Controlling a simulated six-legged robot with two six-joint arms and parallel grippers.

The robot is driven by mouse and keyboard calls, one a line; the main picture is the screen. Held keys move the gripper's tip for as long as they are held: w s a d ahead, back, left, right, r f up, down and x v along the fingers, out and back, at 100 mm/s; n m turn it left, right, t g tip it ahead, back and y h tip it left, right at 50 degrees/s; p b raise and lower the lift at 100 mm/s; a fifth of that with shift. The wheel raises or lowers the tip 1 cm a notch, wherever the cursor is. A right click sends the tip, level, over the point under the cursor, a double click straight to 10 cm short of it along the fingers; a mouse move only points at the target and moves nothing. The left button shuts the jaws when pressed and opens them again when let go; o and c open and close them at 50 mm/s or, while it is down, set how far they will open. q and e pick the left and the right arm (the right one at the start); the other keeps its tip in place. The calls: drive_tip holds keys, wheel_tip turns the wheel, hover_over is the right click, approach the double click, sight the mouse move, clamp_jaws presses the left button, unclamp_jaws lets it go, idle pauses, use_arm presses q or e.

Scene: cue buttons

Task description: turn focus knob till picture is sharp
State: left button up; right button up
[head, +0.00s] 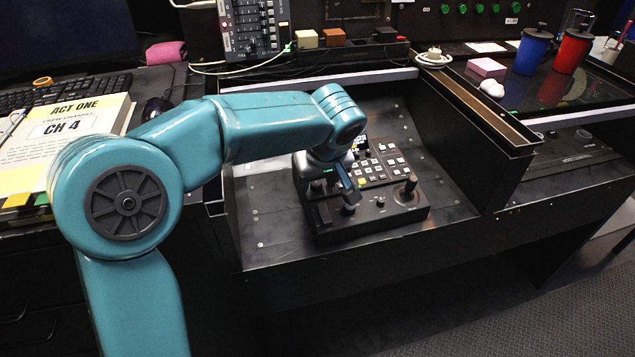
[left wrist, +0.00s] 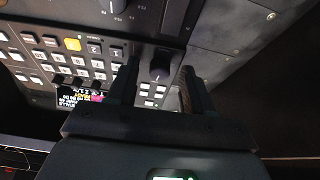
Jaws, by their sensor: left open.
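A black control panel (head: 375,215) sits in the recessed desk bay, with buttons, small knobs and a joystick (head: 407,190). My left gripper (head: 348,193) is low over its left part. In the left wrist view the gripper (left wrist: 160,82) is open, and a dark knob (left wrist: 160,66) with a pale mark shows between its fingers. I cannot tell whether the fingers touch it. Another knob (left wrist: 116,5) is at the top edge. A small lit screen (left wrist: 80,100) shows coloured text, too small to judge for sharpness; the gripper partly hides the panel.
A mixer (head: 250,28) stands behind the bay. A raised wooden-topped divider (head: 480,108) bounds the bay at the right. Blue (head: 532,50) and red (head: 572,50) mugs stand beyond it.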

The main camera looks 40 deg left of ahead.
use_arm(q)
drive_tip(key=shift+f, duration=0.1)
clamp_jaws()
drive_tip(key=shift+a+m, duration=0.1)
drive_tip(key=shift+m, duration=1.5)
unclamp_jaws()
drive_tip(key=p+v, duration=0.4)
drive_tip(key=v, duration=1.2)
drive_tip(key=shift+s+a+p, duration=0.2)
drive_tip(key=shift+s+p, duration=0.15)
drive_tip(key=shift+s, duration=0.1)
